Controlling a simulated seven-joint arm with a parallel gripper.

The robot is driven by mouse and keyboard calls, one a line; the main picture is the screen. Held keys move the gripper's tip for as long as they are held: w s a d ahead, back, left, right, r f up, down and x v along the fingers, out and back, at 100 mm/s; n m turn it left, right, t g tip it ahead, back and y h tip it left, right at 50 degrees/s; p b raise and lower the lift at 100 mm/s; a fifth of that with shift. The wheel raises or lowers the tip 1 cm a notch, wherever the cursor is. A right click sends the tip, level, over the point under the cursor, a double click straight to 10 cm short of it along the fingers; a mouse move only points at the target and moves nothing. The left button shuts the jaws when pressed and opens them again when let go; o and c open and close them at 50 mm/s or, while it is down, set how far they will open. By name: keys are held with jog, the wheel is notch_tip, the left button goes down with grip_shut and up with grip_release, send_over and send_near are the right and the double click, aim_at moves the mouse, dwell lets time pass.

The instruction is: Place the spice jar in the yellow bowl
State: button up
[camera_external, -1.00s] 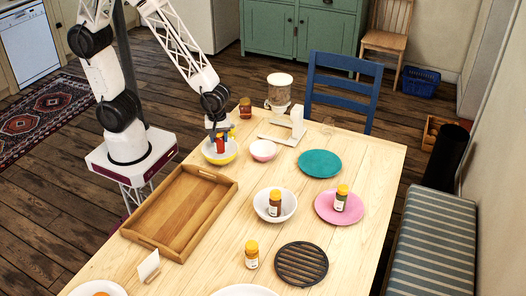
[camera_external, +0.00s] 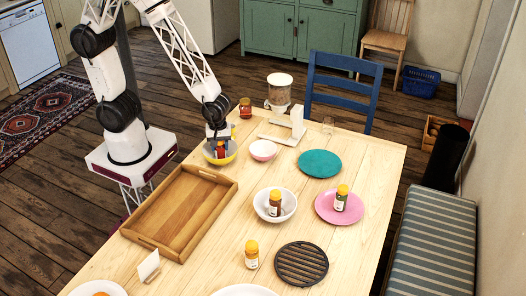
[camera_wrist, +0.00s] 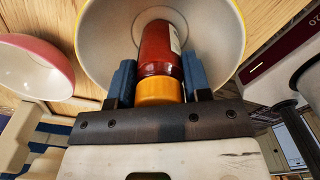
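The yellow bowl (camera_external: 232,157), yellow outside and pale inside, stands on the table near its far left edge. It fills the top of the wrist view (camera_wrist: 100,45). A spice jar with dark red contents (camera_wrist: 158,48) and an orange lid (camera_wrist: 159,92) is between the blue fingers of my gripper (camera_wrist: 159,82), lid toward the palm. The fingers lie close against both its sides. The jar's lower end is inside the bowl, over its bottom; whether it touches cannot be told. In the external view my gripper (camera_external: 219,140) points down into the bowl and partly hides the jar.
A small pink bowl (camera_external: 263,150) stands just right of the yellow bowl. A wooden tray (camera_external: 150,238) lies in front. More jars stand in a white bowl (camera_external: 261,208), on a pink plate (camera_external: 325,213) and on the table (camera_external: 252,255).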

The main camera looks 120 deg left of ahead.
jog(key=o, duration=0.4)
jog(key=shift+o, duration=0.2)
jog(key=shift+r, duration=0.1)
notch_tip(320, 180, up, 12)
jog(key=shift+r, duration=0.1)
dwell(0.5)
dwell(0.5)
jog(key=s+d+r+m+t, duration=0.1)
jog(key=s+d+r+m, duration=0.2)
jog(key=s+r+m, duration=0.5)
jog(key=s+d+r+m+t, duration=0.1)
jog(key=s+d+r+m, duration=0.2)
jog(key=s+r+m, duration=0.6)
jog(key=shift+s+d+r+m+t, duration=0.2)
jog(key=shift+d+m+t, duration=0.1)
jog(key=shift+m, duration=3.5)
